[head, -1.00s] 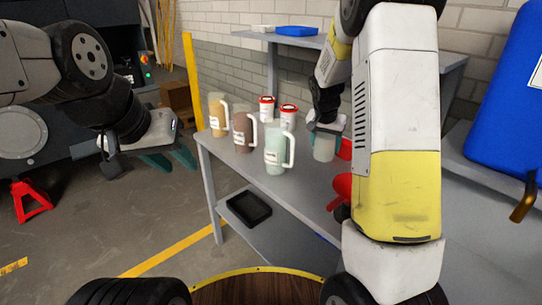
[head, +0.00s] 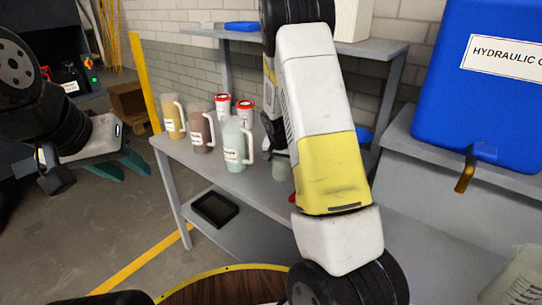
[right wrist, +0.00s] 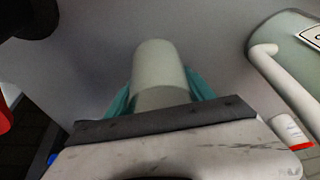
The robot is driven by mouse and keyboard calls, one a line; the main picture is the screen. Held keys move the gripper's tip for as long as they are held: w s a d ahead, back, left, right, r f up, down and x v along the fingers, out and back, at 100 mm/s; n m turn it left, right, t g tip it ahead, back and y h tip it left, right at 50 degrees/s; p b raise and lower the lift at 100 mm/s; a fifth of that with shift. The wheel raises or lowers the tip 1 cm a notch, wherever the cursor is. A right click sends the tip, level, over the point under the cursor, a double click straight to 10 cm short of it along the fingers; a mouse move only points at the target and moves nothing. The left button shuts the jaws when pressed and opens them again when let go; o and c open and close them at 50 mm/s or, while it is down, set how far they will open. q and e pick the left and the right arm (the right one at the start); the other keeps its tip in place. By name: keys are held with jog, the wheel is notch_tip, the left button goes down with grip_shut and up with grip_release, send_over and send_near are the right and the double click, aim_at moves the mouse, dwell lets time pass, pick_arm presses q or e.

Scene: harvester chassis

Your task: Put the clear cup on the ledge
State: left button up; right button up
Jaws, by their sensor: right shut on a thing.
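The clear cup (right wrist: 158,62) looks pale and translucent. In the right wrist view it stands between the teal fingers of my right gripper (right wrist: 160,88), which is shut on it. In the head view a small part of the cup (head: 282,170) shows beside my right arm, over the workbench; the arm hides most of that gripper. I cannot tell whether the cup touches the bench top. A raised grey ledge (head: 378,47) runs along the back wall, above and behind the cup. My left gripper (head: 134,175) is open and empty, left of the bench.
Tan, brown and pale green handled mugs (head: 174,118) (head: 201,133) (head: 235,150) stand on the bench (head: 185,150), with two red-lidded white tubs (head: 222,106) (head: 245,112) behind. A blue item (head: 241,28) lies on the ledge. A blue hydraulic container (head: 475,110) and graduated jug (head: 522,280) are at right.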

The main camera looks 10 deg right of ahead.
jog(key=shift+f, duration=0.1)
jog(key=o, duration=1.4)
jog(key=shift+c, duration=0.2)
